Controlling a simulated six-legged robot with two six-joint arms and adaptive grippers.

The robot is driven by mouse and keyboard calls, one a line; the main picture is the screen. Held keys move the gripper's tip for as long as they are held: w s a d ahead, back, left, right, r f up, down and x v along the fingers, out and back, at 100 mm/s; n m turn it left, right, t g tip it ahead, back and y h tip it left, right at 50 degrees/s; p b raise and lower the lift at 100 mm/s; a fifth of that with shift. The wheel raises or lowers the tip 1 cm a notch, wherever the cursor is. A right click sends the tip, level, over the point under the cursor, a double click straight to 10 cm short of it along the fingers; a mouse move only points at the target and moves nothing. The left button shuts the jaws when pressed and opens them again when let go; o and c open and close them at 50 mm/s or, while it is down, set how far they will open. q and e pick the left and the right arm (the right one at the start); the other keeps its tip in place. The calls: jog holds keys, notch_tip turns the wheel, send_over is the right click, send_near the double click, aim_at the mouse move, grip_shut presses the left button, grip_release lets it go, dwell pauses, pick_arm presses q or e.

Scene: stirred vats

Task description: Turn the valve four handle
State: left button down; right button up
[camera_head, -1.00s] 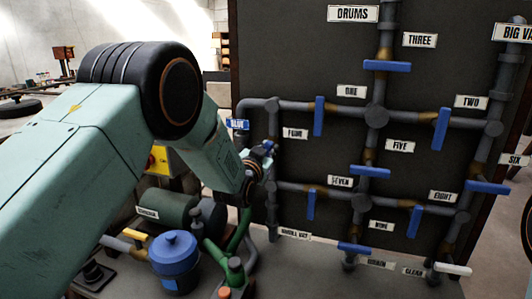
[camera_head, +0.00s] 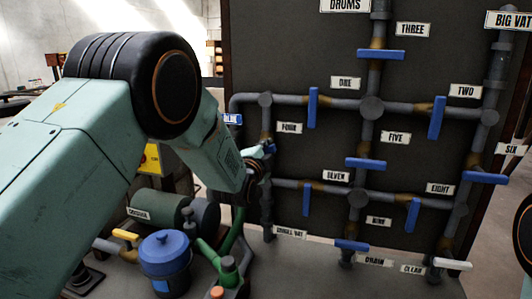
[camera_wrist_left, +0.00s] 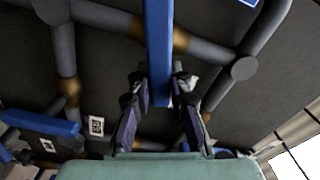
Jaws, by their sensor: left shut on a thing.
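The valve four handle is a blue bar, seen best in the left wrist view (camera_wrist_left: 158,45), running down between the fingers in front of a brass-coloured valve body. In the head view the FOUR label (camera_head: 289,128) sits just right of its upright pipe, and my gripper hides most of the handle. My left gripper (camera_wrist_left: 158,100) is shut on the handle's end, with one dark finger on each side. In the head view the gripper (camera_head: 264,157) is at the panel's left side, below the upper left pipe joint. My right gripper is not in view.
The dark panel (camera_head: 330,230) carries grey pipes and other blue handles, including valve one (camera_head: 312,108) to the right and valve seven (camera_head: 306,199) below. A blue-lidded drum (camera_head: 164,254), a green tank (camera_head: 158,207) and green pipework (camera_head: 228,270) stand under my left arm.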

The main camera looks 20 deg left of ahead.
pick_arm(q)
jog(key=shift+d+f+m+b, duration=0.1)
jog(key=shift+f+m+b, duration=0.2)
jog(key=shift+m, duration=0.6)
jog(key=shift+f+m+b, duration=0.2)
jog(key=shift+m+b, duration=0.1)
jog(key=shift+m, duration=0.6)
jog(key=c, duration=1.2)
grip_release()
jog(key=shift+r, duration=0.1)
jog(key=s, duration=1.2)
jog(key=shift+a, duration=0.2)
